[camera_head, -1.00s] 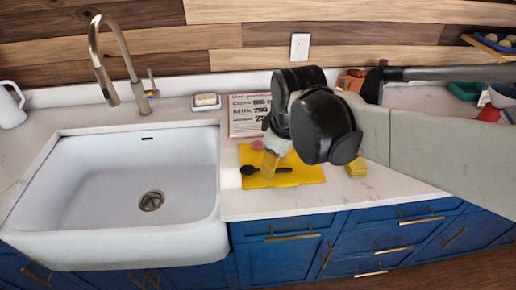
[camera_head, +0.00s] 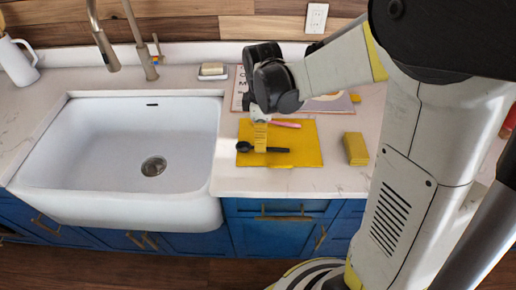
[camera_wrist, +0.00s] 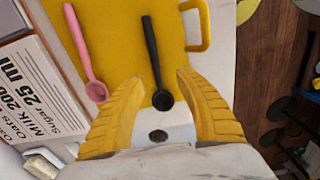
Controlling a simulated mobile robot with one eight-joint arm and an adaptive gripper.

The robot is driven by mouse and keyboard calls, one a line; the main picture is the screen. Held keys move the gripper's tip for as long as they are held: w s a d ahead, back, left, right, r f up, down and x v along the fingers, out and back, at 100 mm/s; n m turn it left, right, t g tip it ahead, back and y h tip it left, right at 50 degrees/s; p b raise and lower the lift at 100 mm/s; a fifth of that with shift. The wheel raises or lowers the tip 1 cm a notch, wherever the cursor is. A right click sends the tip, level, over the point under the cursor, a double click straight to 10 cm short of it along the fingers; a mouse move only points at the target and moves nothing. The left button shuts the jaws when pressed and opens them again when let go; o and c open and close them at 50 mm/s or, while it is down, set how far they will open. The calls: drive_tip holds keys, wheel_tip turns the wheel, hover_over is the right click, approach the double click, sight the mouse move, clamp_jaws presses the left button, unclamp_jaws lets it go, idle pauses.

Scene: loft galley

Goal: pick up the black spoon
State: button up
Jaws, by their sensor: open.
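The black spoon (camera_head: 265,149) lies on a yellow cutting board (camera_head: 306,148) on the counter right of the sink. In the wrist view the black spoon (camera_wrist: 153,62) has its bowl toward my gripper and its handle pointing away. My gripper (camera_head: 260,137) is over the board at the spoon, near the bowl end. In the wrist view its two yellow fingers (camera_wrist: 160,85) are apart, with the spoon's bowl seen between them and nothing held. Whether the fingers touch the spoon or board cannot be told.
A pink spoon (camera_wrist: 84,52) lies beside the black one on the board. A yellow sponge (camera_head: 356,149) stands right of the board. A printed recipe sheet (camera_wrist: 38,88) lies behind it. The white sink (camera_head: 120,145) is left, with a soap dish (camera_head: 213,71) behind.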

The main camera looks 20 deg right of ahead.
drive_tip(key=f, duration=0.1)
drive_tip(key=f+b, duration=0.1)
drive_tip(key=f, duration=0.1)
drive_tip(key=f+b, duration=0.1)
drive_tip(key=shift+w+d+f, duration=0.15)
drive_tip(key=shift+d+f, duration=0.1)
drive_tip(key=shift+f, duration=0.05)
drive_tip(key=shift+r, duration=0.1)
clamp_jaws()
drive_tip(key=shift+r, duration=0.1)
